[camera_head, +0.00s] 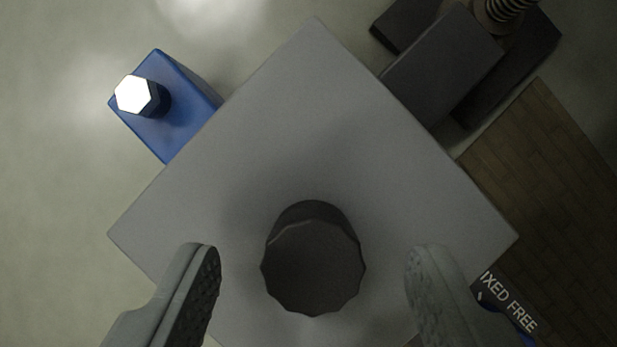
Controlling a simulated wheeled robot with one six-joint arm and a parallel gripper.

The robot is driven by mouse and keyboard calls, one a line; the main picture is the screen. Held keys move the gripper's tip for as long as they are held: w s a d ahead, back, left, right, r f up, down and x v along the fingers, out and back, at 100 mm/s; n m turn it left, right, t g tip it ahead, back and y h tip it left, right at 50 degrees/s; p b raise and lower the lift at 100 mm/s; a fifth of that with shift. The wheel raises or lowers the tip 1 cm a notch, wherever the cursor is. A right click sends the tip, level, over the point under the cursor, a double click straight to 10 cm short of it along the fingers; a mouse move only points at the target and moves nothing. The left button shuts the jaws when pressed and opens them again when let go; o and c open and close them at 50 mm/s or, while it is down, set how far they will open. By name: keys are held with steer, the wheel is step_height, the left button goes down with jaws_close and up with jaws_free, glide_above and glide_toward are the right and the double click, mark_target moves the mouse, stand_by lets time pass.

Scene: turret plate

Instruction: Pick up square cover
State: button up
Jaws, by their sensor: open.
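The square cover (310,110) is a large flat grey plate, seen from above and turned like a diamond in the middle of the view. A dark grey ribbed knob (314,265) stands up from it, below the plate's middle in the picture. My gripper (313,270) is open, with one finger to the left of the knob and one to the right. Clear gaps show between the knob and both fingers. The fingers hide parts of the plate's lower edges. What lies beneath the plate is hidden.
A blue block (187,112) with a white-topped hexagonal peg (140,95) sits at the upper left, partly behind the plate. Dark grey blocks (445,65) and a coil spring (508,8) are at the upper right. A brown wood-patterned panel (545,190) lies at the right, with lettering partly visible.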

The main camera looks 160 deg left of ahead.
steer(key=shift+w+f, duration=0.25)
steer(key=shift+f, duration=0.35)
jaws_close()
steer(key=shift+r, duration=0.1)
